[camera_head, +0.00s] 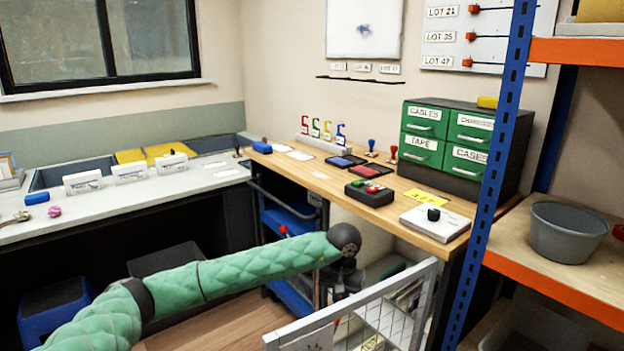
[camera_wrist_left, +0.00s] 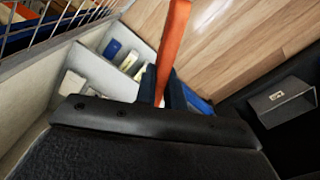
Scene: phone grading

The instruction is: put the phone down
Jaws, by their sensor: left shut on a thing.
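My left arm comes in from the left in the head view. Its left gripper (camera_head: 346,281) hangs below the dark wrist, beside the wire-mesh panel and below the wooden counter's top. In the left wrist view the left gripper (camera_wrist_left: 161,88) is shut on a narrow orange thing (camera_wrist_left: 174,45), seen edge-on, which looks like the phone. Its faces are hidden, and I cannot make it out in the head view. My right gripper is in neither view.
A pale divided bin (camera_wrist_left: 88,70) with small items lies below the gripper, beside wire mesh (camera_wrist_left: 60,38). The wooden counter (camera_head: 318,180) holds a black box (camera_head: 370,194), a white pad (camera_head: 434,222) and green drawers (camera_head: 440,150). A grey tub (camera_head: 566,232) stands on the right shelf.

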